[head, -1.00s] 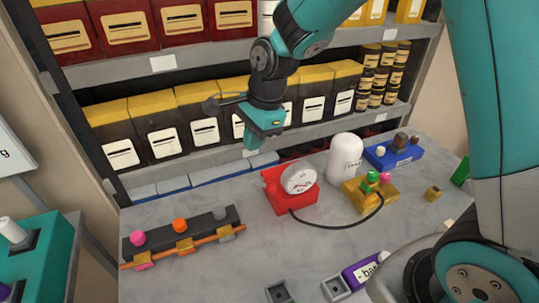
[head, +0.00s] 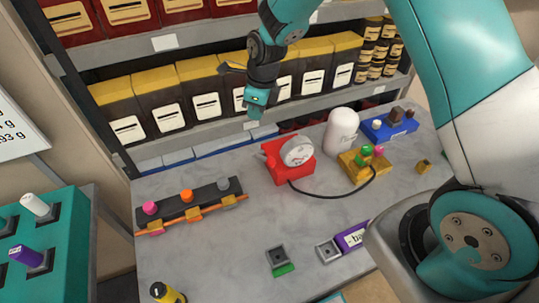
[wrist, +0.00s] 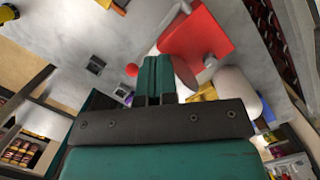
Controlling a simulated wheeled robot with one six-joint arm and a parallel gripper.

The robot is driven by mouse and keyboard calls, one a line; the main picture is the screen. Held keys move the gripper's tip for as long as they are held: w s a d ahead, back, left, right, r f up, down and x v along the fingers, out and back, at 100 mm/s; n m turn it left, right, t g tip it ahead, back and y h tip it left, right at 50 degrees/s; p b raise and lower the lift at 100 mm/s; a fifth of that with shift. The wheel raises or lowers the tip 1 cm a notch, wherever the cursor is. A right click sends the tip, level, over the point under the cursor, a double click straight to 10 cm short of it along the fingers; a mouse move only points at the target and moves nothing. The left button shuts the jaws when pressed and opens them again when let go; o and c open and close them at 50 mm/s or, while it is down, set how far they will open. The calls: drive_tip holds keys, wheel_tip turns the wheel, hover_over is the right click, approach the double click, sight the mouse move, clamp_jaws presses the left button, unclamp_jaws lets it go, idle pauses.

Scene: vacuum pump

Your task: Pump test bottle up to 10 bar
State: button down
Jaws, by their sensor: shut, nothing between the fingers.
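The red pump unit (head: 283,172) stands on the grey table with a round white gauge (head: 298,151) on it; the reading is too small to tell. A white bottle (head: 342,128) stands behind it to the right. A yellow block (head: 352,166) with green and pink knobs is beside the bottle, and a black hose (head: 335,194) runs to it from the pump. My gripper (head: 254,112) is shut and empty, in the air above and behind the pump's left side. In the wrist view the shut fingers (wrist: 155,78) overlap the red pump (wrist: 207,32) and a red knob (wrist: 131,70).
A dark rail (head: 190,199) with pink, orange and grey knobs lies at left. A blue block (head: 388,127) stands back right. Square sockets (head: 277,256) and a purple labelled item (head: 352,236) are in front. Shelves of boxes (head: 196,95) close the back. A teal rack (head: 60,255) is left.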

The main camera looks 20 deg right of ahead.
drive_tip(key=b, duration=0.4)
hover_over(263, 158)
drive_tip(key=shift+s+f, duration=0.25)
drive_tip(key=shift+f, duration=1.3)
drive_tip(key=shift+s+f, duration=0.2)
drive_tip(key=shift+f, duration=1.3)
drive_tip(key=shift+s+f+b, duration=0.1)
drive_tip(key=shift+f+b, duration=0.05)
drive_tip(key=shift+b, duration=0.15)
drive_tip(key=shift+s+f, duration=0.15)
